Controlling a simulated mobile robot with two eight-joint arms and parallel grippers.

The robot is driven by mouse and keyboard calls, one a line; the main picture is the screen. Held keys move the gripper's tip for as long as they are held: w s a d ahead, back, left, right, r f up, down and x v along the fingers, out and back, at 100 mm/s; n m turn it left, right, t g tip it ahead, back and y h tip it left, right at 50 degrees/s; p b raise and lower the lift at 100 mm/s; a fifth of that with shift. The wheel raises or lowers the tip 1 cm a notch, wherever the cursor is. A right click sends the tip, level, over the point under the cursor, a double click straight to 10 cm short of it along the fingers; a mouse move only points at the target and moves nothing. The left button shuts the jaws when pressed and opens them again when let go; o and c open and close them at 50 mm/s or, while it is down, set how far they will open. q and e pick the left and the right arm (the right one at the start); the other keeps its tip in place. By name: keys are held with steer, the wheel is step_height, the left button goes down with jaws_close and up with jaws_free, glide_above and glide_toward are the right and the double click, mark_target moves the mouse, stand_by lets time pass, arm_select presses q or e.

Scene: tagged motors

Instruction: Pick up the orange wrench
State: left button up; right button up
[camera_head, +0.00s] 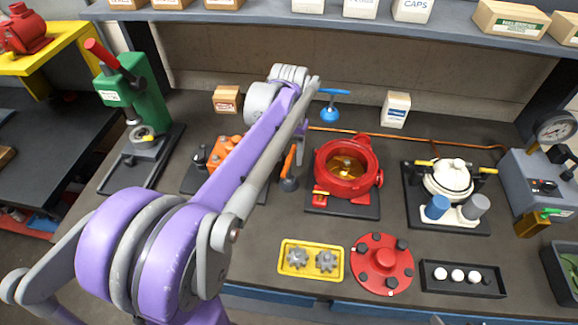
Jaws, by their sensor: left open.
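My left arm comes in from the lower left, rises over the bench and bends down at its far end. My left gripper (299,148) hangs there, mostly hidden behind the arm, and its jaws are open. A slim orange piece (289,164), which looks like the orange wrench, stands close beside the gripper, just left of the red round housing. A dark grey rounded part (289,184) is at its lower end. I cannot tell whether the gripper touches it. My right gripper is not in view.
The red housing (322,185) stands right of the gripper. An orange machine (222,152) is partly behind my arm. A green press (148,100) is at left. A yellow gear tray (311,276), red flange (403,262) and black tray (463,293) lie in front. A shelf (250,17) spans the back.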

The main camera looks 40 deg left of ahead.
mark_target(289, 159)
arm_select(q)
step_height(289, 159, down, 3)
steer(key=shift+w+a+f, duration=0.1)
steer(key=shift+f, duration=0.1)
steer(key=shift+c, duration=0.2)
jaws_close()
stand_by(1.2)
